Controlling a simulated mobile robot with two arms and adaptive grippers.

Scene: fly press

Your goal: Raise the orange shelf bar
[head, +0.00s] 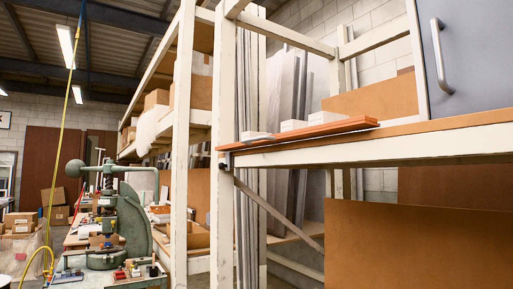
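The orange shelf bar (300,132) is a long flat orange-red board. Neither of my grippers is in the head view, and nothing is seen touching the bar.
A grey door with a metal handle (442,54) stands above the shelf at right. White blocks (294,125) sit behind the bar. A brown panel (415,255) fills the space below. A green fly press (120,215) stands at left, near a hanging yellow hose (60,130).

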